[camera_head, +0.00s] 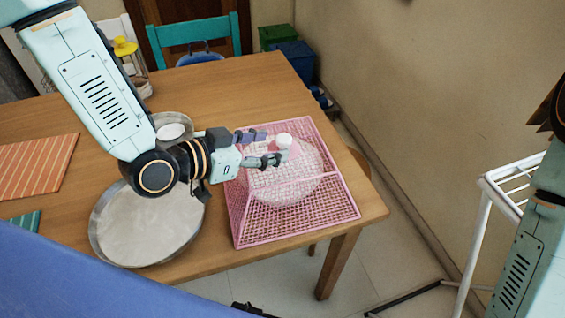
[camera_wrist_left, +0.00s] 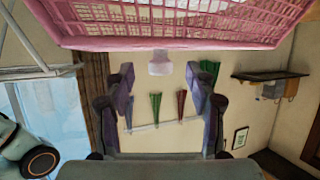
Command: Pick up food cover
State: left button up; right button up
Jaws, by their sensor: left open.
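The food cover (camera_head: 335,205) is a pink mesh cover with a square base and a small white knob (camera_head: 284,140) on top. It stands on the wooden table near the right end, with a pale rounded shape showing through the mesh. My left gripper (camera_head: 274,147) is open, its two dark fingers pointing right toward the knob. In the left wrist view the cover's pink mesh (camera_wrist_left: 190,25) fills the top, and the knob (camera_wrist_left: 159,66) lies centred in the gap between the fingertips (camera_wrist_left: 160,78). No grip on it shows. My right gripper is out of view.
A large round metal tray (camera_head: 145,225) lies left of the cover on the table (camera_head: 100,110), below my left arm. A striped orange mat (camera_head: 38,167) lies at the left. A teal chair (camera_head: 192,30) stands behind, and a white rack (camera_head: 505,180) at the right.

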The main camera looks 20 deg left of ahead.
aim_at(284, 137)
pick_arm(q)
jog(key=x, duration=0.3)
jog(key=shift+w+d+r+b, duration=0.15)
jog(key=shift+w+d+b, duration=0.15)
jog(key=shift+d+b, duration=0.1)
jog(key=shift+w+f, duration=0.3)
jog(key=shift+w, duration=0.2)
jog(key=shift+s+d+r, duration=0.1)
jog(key=shift+d+r, duration=0.05)
jog(key=shift+d, duration=0.05)
jog(key=shift+c, duration=0.4)
jog(key=shift+a, duration=0.15)
jog(key=c, duration=0.5)
grip_shut()
